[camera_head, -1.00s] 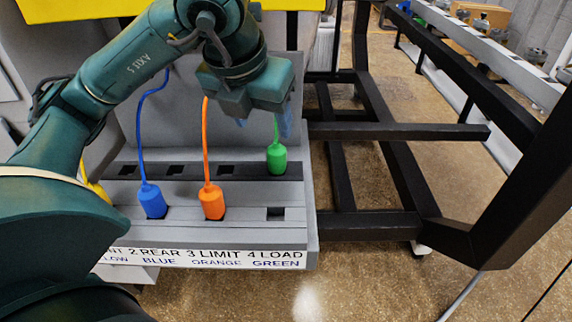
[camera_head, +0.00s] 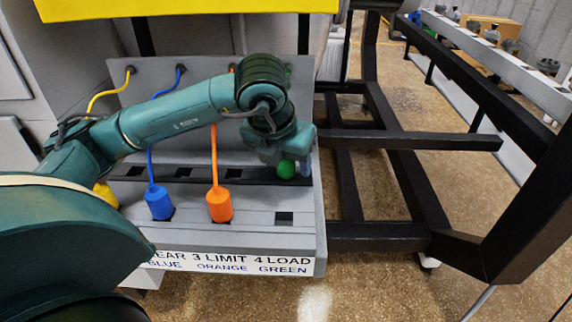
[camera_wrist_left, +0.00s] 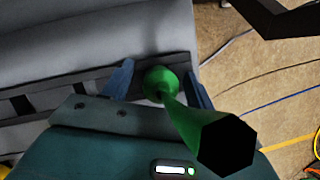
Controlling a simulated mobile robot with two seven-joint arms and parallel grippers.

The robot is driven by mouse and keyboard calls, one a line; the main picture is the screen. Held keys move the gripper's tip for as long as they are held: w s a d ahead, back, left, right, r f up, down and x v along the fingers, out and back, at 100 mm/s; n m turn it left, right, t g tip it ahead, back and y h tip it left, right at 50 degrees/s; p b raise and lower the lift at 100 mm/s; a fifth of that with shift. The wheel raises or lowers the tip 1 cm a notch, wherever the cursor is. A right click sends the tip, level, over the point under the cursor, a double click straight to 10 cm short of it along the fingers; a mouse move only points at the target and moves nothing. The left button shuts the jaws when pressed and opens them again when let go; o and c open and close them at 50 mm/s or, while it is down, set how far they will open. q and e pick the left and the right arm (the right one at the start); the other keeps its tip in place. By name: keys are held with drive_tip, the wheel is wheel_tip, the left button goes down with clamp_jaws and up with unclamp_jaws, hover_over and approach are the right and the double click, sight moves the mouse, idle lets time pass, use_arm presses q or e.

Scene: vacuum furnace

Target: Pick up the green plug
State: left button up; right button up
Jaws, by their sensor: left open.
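The green plug (camera_head: 286,170) stands at the right end of the back row of slots on the grey panel. My left gripper (camera_head: 290,164) is right over it and hides its top and cable in the head view. In the left wrist view the green plug (camera_wrist_left: 160,80) lies between the two blue fingers of my left gripper (camera_wrist_left: 158,82). The jaws are open, with a finger on each side and a gap visible. The green cable runs up toward the camera. My right gripper is not in view.
The orange plug (camera_head: 219,206), blue plug (camera_head: 158,203) and yellow plug (camera_head: 106,194) stand to the left with cables running up. An empty front slot (camera_head: 284,218) sits above the "4 LOAD GREEN" label. A black metal frame (camera_head: 410,142) stands close on the right.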

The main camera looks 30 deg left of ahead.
use_arm(q)
drive_tip(key=shift+c, duration=0.6)
drive_tip(key=c, duration=0.9)
drive_tip(key=shift+r, duration=0.2)
drive_tip(key=shift+c, duration=0.2)
